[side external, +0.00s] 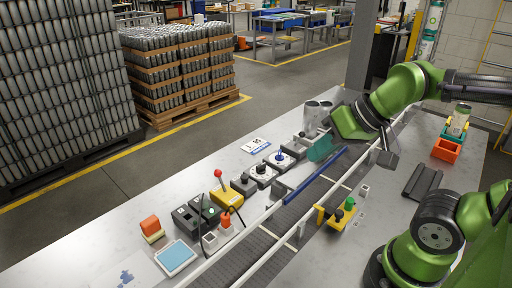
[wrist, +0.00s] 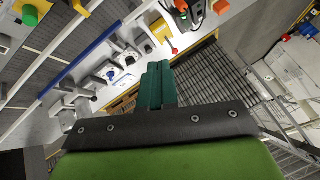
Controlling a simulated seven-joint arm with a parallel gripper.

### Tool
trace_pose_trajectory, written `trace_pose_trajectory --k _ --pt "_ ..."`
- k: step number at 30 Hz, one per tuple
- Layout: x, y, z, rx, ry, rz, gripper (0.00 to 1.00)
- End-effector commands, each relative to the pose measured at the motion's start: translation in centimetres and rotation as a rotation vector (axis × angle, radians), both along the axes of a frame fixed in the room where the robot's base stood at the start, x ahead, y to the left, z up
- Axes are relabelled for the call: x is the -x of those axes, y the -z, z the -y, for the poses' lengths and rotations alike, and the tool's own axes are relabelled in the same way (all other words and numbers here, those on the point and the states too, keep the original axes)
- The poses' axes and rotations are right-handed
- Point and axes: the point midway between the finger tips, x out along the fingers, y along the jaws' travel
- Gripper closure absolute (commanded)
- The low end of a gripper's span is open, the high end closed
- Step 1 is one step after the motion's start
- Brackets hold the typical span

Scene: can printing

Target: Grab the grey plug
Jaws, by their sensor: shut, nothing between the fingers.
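My gripper's teal fingers (side external: 322,148) are shut and empty above the far part of the bench, beside the conveyor. They also show pressed together in the wrist view (wrist: 159,86). I cannot tell for sure which piece is the grey plug. Grey blocks with a black knob (side external: 263,171) and a blue knob (side external: 280,158) stand left of the conveyor, close to the fingers. In the wrist view, grey pieces (wrist: 75,95) lie left of the fingers.
A blue bar (side external: 315,175) lies along the conveyor (side external: 255,240). A yellow box with a red-tipped lever (side external: 227,194), dark boxes (side external: 188,219) and a blue pad (side external: 176,258) stand nearer the front. Metal cylinders (side external: 317,112) stand behind my gripper.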

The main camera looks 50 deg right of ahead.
Motion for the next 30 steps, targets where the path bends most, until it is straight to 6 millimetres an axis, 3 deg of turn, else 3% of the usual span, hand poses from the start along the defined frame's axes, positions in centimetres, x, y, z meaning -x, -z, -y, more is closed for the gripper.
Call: trace_pose_trajectory --k 3,13,22,25,30 --pt "0.0 0.0 0.0 0.000 0.000 0.000 0.97" --pt "0.0 0.0 0.0 0.000 0.001 -0.001 0.46" --pt "0.0 0.1 -0.1 0.000 -0.005 -0.004 0.45" --pt "-0.3 1.1 -0.5 0.000 -0.022 -0.051 0.45" --pt "-3.9 1.3 -1.9 0.025 -0.086 -0.150 0.45"
